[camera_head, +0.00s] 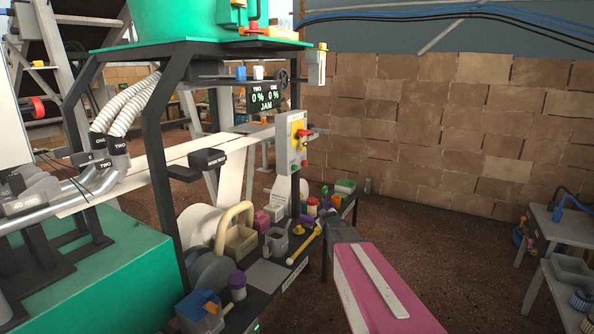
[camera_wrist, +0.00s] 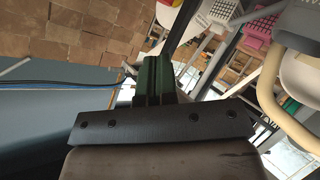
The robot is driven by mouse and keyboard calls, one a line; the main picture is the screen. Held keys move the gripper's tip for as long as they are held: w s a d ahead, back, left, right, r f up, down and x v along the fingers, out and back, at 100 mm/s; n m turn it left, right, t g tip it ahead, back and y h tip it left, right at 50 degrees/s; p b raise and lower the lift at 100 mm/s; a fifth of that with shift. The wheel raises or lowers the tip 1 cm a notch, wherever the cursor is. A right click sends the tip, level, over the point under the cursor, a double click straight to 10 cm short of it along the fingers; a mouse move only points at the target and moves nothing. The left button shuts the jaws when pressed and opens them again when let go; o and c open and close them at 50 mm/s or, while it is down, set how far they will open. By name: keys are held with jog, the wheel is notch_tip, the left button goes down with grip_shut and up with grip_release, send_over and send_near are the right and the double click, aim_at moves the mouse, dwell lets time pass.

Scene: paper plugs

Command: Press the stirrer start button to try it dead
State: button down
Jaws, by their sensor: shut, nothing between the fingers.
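A grey control box (camera_head: 291,143) is fixed to the dark frame's right post. A red and yellow control (camera_head: 302,134) sticks out from its right side, with a small red part (camera_head: 304,163) lower down. Labels there are too small to read, so I cannot tell which part is the stirrer start button. A display (camera_head: 265,96) above left reads 0 %, 0 % and JAM. My gripper's dark green fingers (camera_wrist: 153,80) are shut and empty in the wrist view. In the head view my arm reaches in from the lower right, its dark end below and right of the box; the fingertips cannot be made out.
A low bench under the frame holds a tan bin (camera_head: 240,241), a yellow-handled tool (camera_head: 304,246), a purple-capped jar (camera_head: 237,287) and other small items. A paper strip (camera_head: 195,150) runs left of the box. Open floor lies between the bench and the brick wall (camera_head: 450,130).

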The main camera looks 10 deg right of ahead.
aim_at(295, 168)
jog(key=w+r+n+t+y, duration=0.7)
jog(key=w+r+n+t, duration=0.2)
jog(key=w+r, duration=0.6)
jog(key=shift+n+t, duration=0.3)
jog(key=shift+n, duration=0.7)
jog(key=shift+a, duration=0.1)
jog(key=w+a, duration=0.5)
jog(key=a, duration=0.2)
jog(key=shift+w+a, duration=0.15)
jog(key=shift+a, duration=0.05)
dwell(0.8)
jog(key=shift+w+a, duration=0.15)
jog(key=shift+a, duration=0.05)
